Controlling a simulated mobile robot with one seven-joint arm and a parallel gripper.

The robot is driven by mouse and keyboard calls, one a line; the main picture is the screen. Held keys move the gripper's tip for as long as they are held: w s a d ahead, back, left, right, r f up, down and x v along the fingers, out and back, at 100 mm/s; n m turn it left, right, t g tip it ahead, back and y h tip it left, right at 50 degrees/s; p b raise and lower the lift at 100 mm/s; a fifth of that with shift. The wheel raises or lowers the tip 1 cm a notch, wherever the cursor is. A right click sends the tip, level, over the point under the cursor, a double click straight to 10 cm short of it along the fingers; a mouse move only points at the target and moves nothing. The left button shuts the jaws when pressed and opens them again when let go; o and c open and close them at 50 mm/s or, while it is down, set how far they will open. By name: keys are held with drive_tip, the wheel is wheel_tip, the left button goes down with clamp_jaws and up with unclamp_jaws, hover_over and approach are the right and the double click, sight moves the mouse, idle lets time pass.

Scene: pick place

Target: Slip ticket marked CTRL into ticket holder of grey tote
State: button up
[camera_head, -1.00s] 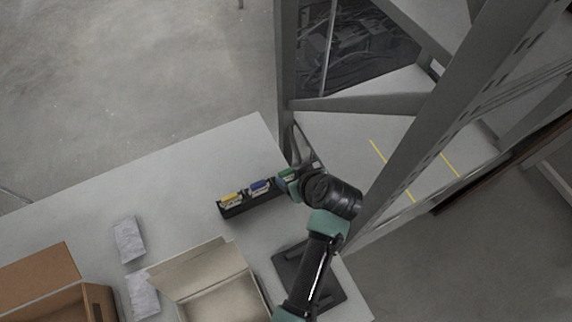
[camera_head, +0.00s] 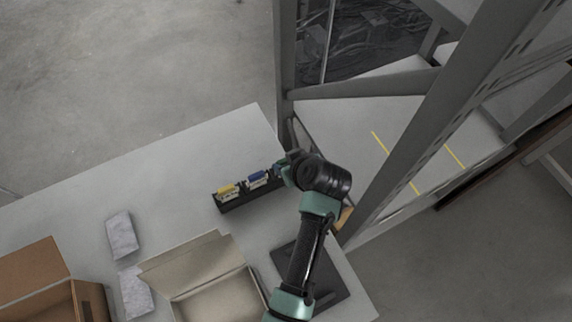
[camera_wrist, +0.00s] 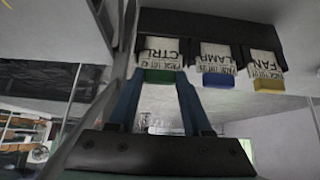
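The CTRL ticket (camera_wrist: 160,52), white with a green end (camera_wrist: 160,76), sits in a dark rack (camera_wrist: 222,25) in the wrist view; its lettering appears upside down. My gripper (camera_wrist: 161,77) has its two blue fingers apart, with their tips at the sides of the green end. I cannot tell whether they press on it. In the head view my gripper (camera_head: 281,172) is at the right end of the rack (camera_head: 234,203), and my arm hides the CTRL ticket. A grey tote and its ticket holder cannot be made out.
The LAMP ticket (camera_wrist: 216,60) with a blue end and the FAN ticket (camera_wrist: 266,66) with a yellow end share the rack. An open carton (camera_head: 215,294), a brown box (camera_head: 45,300) and pale packets (camera_head: 122,234) lie on the table (camera_head: 75,205). A shelf post (camera_head: 286,65) stands close by.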

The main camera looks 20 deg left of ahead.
drive_tip(key=shift+f, duration=0.15)
drive_tip(key=c, duration=0.4)
drive_tip(key=shift+o, duration=0.2)
wheel_tip(320, 180, up, 6)
drive_tip(key=p, duration=0.5)
drive_tip(key=shift+p, duration=0.3)
